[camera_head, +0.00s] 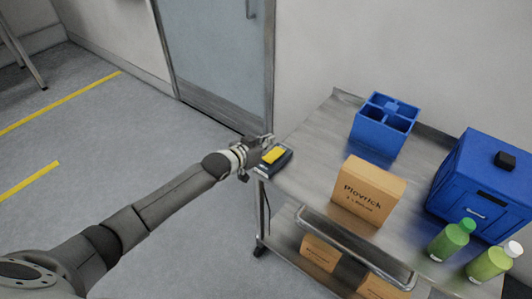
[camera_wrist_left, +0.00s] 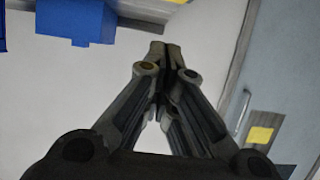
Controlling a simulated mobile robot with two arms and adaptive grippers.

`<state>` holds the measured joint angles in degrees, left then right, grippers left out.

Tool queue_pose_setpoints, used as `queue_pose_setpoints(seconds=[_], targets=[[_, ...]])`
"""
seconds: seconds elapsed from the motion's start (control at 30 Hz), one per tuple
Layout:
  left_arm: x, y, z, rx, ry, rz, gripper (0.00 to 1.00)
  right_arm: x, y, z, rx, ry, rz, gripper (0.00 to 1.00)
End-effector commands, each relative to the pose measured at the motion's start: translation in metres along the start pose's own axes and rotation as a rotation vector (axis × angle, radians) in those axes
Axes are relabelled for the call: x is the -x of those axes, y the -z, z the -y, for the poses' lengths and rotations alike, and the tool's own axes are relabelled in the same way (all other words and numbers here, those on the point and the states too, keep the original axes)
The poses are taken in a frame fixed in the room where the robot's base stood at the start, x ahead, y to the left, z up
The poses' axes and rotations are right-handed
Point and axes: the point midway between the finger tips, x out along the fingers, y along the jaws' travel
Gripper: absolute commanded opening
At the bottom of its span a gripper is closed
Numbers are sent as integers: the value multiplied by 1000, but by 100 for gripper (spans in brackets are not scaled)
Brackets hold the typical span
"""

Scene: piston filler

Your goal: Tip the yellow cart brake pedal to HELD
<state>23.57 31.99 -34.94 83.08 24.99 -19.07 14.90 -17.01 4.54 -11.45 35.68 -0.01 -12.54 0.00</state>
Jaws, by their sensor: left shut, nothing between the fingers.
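The yellow brake pedal (camera_head: 274,155) sits on a dark base at the near left corner of the steel cart (camera_head: 310,155). My left gripper (camera_head: 268,140) is shut and empty. In the head view it is right beside the pedal, at its far left side; I cannot tell whether it touches. In the left wrist view the shut fingertips (camera_wrist_left: 165,47) meet with nothing between them, and the pedal cannot be made out for certain there. The pedal's tilt and any HELD marking are too small to read. My right gripper is not in view.
The cart carries a blue divided bin (camera_head: 385,125), a cardboard box (camera_head: 367,190), a blue case (camera_head: 485,185) and two green bottles (camera_head: 448,242) (camera_head: 494,262). Boxes (camera_head: 320,253) lie on its lower shelf. A grey door (camera_head: 222,55) stands behind.

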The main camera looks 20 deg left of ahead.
Motion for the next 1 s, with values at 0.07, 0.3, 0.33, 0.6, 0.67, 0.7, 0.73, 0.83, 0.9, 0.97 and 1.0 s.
queue_pose_setpoints(seconds=[0.07, 0.3, 0.33, 0.6, 0.67, 0.7, 0.73, 0.83, 0.9, 0.97, 1.0], targets=[[-5, -13, 0, 1, 0, 5, 0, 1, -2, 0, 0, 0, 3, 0], [-10, -36, 0, 0, -1, 1, 0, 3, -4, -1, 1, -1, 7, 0], [-10, -37, 0, -1, -1, 1, 0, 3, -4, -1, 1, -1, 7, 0], [-11, -39, 0, -1, -1, 0, 0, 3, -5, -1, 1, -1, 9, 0], [-10, -39, 0, -1, -1, 0, 0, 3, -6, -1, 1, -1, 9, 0], [-11, -40, 0, -1, -1, 0, 0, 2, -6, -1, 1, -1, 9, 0], [-11, -42, 0, 0, -1, 1, 0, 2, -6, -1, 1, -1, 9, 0], [-11, -53, 0, 0, 0, 2, 0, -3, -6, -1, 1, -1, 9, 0], [-10, -52, 0, 0, 0, 0, 0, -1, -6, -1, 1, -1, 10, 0], [-10, -52, 0, 0, 0, 1, 0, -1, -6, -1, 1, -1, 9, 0], [-10, -53, 0, 0, 0, 1, 0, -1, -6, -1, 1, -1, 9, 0]])
